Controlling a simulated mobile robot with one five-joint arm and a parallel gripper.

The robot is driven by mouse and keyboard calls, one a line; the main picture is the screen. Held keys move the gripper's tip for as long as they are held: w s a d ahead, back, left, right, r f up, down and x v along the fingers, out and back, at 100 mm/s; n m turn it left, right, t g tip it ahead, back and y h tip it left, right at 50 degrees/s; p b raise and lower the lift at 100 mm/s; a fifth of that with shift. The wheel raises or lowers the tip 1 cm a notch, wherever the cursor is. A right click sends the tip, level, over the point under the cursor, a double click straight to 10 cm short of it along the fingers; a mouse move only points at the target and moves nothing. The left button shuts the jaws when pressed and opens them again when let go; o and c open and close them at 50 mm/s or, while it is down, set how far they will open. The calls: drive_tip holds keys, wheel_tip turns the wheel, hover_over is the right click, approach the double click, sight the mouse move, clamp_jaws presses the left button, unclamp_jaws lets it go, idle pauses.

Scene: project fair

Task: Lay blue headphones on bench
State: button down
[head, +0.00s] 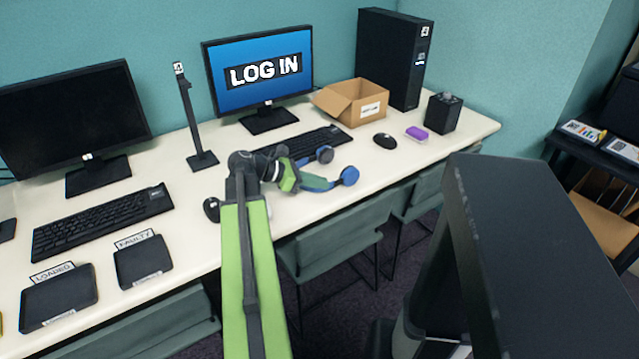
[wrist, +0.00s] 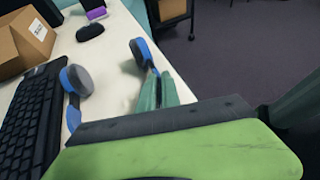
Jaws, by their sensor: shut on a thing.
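The blue headphones (head: 349,176) are at my gripper (head: 314,172) over the front part of the cream bench (head: 385,165). Two blue ear cups with dark grey pads show beyond the fingers. The wrist view shows the headphones (wrist: 77,80) too, one cup beside the keyboard and one near the bench's front edge. My gripper is shut on the headphones; its fingers and palm hide most of the headband. I cannot tell whether the cups touch the bench top.
A keyboard (head: 300,142), a black mouse (head: 385,141), a purple block (head: 417,133) and an open cardboard box (head: 352,102) stand beyond the headphones. An empty headphone stand (head: 195,125) is to the left. Chairs (head: 330,240) are tucked under the front edge.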

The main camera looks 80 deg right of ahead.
drive_tip(key=c, duration=1.5)
unclamp_jaws()
drive_tip(key=p+v, duration=0.7)
drive_tip(key=v, duration=1)
drive_tip(key=shift+w+p, duration=0.15)
drive_tip(key=shift+p, duration=0.25)
